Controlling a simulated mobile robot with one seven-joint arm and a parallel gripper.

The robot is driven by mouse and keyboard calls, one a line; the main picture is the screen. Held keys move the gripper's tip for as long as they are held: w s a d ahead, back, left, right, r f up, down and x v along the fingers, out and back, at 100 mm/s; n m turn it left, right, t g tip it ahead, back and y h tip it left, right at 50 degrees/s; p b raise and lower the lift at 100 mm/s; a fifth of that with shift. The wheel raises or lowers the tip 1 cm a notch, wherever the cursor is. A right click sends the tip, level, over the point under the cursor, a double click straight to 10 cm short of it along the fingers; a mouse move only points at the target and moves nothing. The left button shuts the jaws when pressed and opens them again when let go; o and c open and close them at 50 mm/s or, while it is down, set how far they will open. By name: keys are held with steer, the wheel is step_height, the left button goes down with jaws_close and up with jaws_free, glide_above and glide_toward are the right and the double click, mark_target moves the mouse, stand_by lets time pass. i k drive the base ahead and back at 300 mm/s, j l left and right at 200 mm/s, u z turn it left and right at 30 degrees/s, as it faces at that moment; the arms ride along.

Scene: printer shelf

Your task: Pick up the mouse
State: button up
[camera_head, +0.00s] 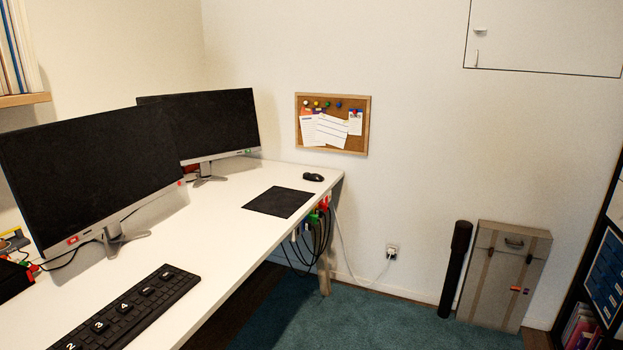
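A small black mouse (313,177) lies on the white desk (222,199) near its far right end, close to the wall. It sits just beyond a black mouse pad (279,202) and apart from it. Nothing covers the mouse. My gripper is not in view.
Two dark monitors (90,170) (212,124) stand along the left of the desk. A black keyboard (125,308) lies at the near end. Cables (318,235) hang below the far edge. A grey case (505,275) and a black tube (455,268) stand against the wall. Teal carpet (375,325) is open.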

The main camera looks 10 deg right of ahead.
mark_target(317, 178)
steer(key=i+l, duration=0.25)
steer(key=i, duration=0.3)
steer(key=i+l+z, duration=0.15)
steer(key=i, duration=0.4)
steer(key=i+l, duration=0.3)
steer(key=i, duration=0.3)
steer(key=i+l+z, duration=0.1)
steer(key=i, duration=0.45)
steer(key=i+l, duration=0.2)
steer(key=i, duration=0.4)
steer(key=i+j, duration=0.1)
steer(key=i, duration=0.2)
steer(key=i+j+z, duration=0.1)
steer(key=i, duration=0.15)
